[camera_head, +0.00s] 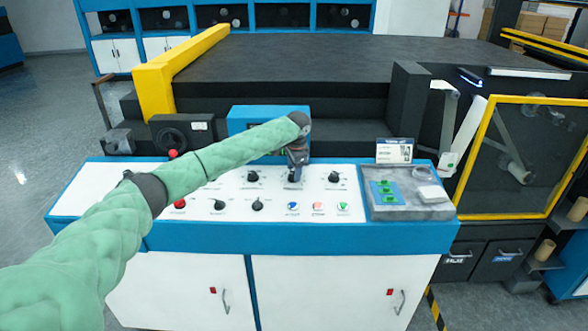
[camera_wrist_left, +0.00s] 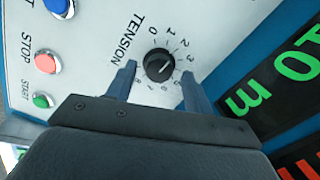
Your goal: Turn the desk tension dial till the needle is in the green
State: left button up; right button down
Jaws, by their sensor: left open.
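The tension dial (camera_wrist_left: 158,64) is a round black knob on the white desk panel, in the left wrist view. Numbers ring it, with the word TENSION printed beside it. A pale pointer line shows on the knob, but I cannot read its number surely. My left gripper (camera_wrist_left: 160,78) is open, with one finger on each side of the dial; I cannot tell whether they touch it. In the head view my left gripper (camera_head: 294,172) points down at the desk and largely hides the dial. No needle or green band can be made out. My right gripper is not in view.
Other black knobs (camera_head: 253,176) and coloured buttons (camera_head: 292,208) sit close around on the panel. A grey tray (camera_head: 412,209) with green pieces lies at the desk's right. A display with green digits (camera_wrist_left: 290,70) borders the panel in the wrist view.

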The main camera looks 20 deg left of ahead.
pick_arm(q)
jog(key=shift+s+f, duration=0.1)
jog(key=shift+f, duration=0.2)
jog(key=shift+a+f, duration=0.1)
jog(key=shift+f, duration=0.1)
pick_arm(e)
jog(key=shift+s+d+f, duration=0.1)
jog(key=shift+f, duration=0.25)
pick_arm(q)
jog(key=c, duration=1)
jog(key=shift+r, duration=0.1)
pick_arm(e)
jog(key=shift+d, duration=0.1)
